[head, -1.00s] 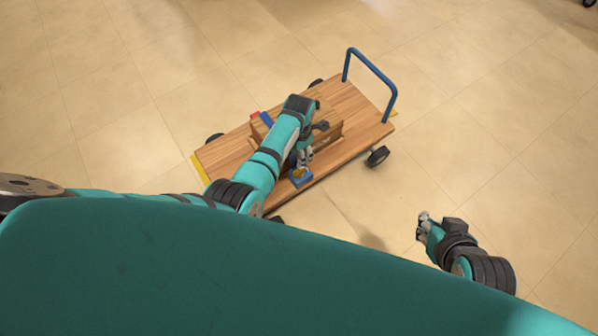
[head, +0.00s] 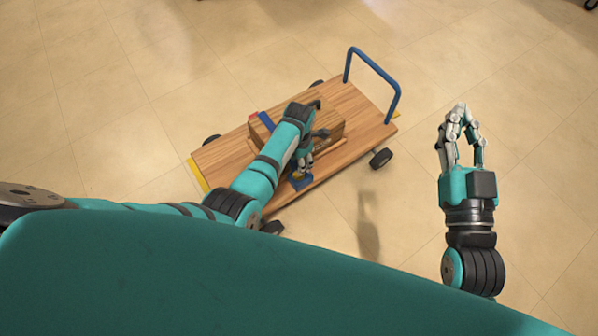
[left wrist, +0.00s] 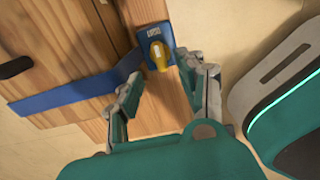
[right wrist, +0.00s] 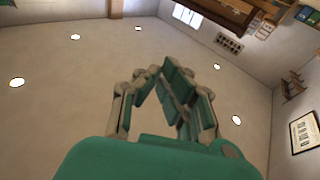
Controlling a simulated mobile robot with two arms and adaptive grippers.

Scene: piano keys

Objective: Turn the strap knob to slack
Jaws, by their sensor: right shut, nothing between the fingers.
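The strap knob (left wrist: 158,57) is a yellow lever on a blue base (left wrist: 154,36) with a small label, at the near edge of the wooden cart. In the head view the blue base (head: 299,184) shows just below my left gripper (head: 303,170). In the left wrist view my left gripper (left wrist: 164,82) is open, its fingers apart on either side below the knob; I cannot tell if they touch it. The blue strap (left wrist: 75,94) runs across a wooden box. My right gripper (head: 470,128) is shut and empty, raised over the floor at the right.
The cart (head: 350,105) has a blue push handle (head: 378,72) at its far right and black wheels. The wooden crate (head: 325,128) sits on it, partly hidden by my left arm. The tiled floor around the cart is clear.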

